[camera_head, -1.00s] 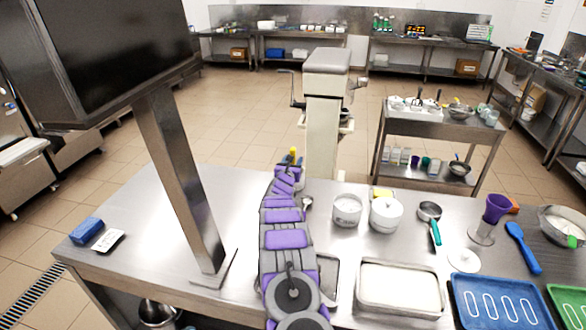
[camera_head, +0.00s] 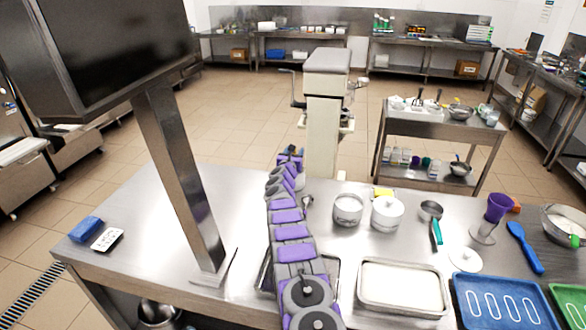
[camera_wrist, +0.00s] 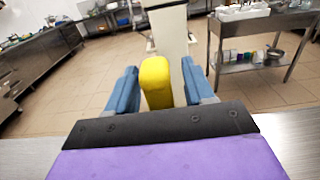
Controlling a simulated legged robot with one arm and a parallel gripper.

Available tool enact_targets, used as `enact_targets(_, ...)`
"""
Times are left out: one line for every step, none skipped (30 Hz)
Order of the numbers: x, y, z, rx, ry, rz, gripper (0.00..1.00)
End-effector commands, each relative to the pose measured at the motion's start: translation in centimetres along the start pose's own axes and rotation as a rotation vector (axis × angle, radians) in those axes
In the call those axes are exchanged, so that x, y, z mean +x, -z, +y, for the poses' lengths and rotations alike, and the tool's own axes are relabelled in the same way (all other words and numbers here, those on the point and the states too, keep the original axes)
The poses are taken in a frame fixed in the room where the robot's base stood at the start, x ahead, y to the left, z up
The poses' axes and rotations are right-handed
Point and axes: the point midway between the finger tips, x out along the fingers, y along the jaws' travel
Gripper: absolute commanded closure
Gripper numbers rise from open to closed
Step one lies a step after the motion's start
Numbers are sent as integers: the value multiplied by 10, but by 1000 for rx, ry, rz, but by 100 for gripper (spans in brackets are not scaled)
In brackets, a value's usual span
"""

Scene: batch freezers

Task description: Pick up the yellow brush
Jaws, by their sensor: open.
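The yellow brush (camera_wrist: 156,84) shows in the wrist view as a rounded yellow piece between the two blue fingers of my gripper (camera_wrist: 160,78). The fingers are open, with a gap visible on each side of the yellow piece. Its lower end is hidden behind the dark gripper body, so I cannot tell what it rests on. In the head view my gripper (camera_head: 290,152) is small and partly hidden at the far end of my purple and grey arm, near the far edge of the steel table. The brush cannot be made out there.
The steel table (camera_head: 160,235) carries a monitor post (camera_head: 180,180) left of my arm. White containers (camera_head: 387,214), a metal tray (camera_head: 402,288), a blue tray (camera_head: 502,302) and a blue spoon (camera_head: 525,248) lie right. A beige machine (camera_head: 322,120) stands beyond the table.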

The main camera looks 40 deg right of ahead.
Motion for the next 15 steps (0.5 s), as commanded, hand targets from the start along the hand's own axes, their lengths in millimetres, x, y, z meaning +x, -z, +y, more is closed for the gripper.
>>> enact_targets(0,0,1,1,-1,0,48)
enact_targets(0,0,1,1,-2,1,48)
enact_targets(0,1,1,1,-2,1,48)
enact_targets(0,1,1,1,-2,1,48)
enact_targets(0,1,1,1,-2,1,48)
enact_targets(0,1,1,1,-2,2,48)
enact_targets(0,1,1,1,-1,1,48)
enact_targets(0,1,1,1,-1,1,48)
enact_targets(0,1,1,1,-1,1,51)
enact_targets(0,1,1,1,-1,2,54)
enact_targets(0,1,0,1,-1,1,57)
enact_targets(0,1,0,1,-1,2,61)
enact_targets(0,1,0,1,-1,2,64)
enact_targets(0,1,0,1,-1,2,67)
enact_targets(0,1,0,1,-1,2,71)
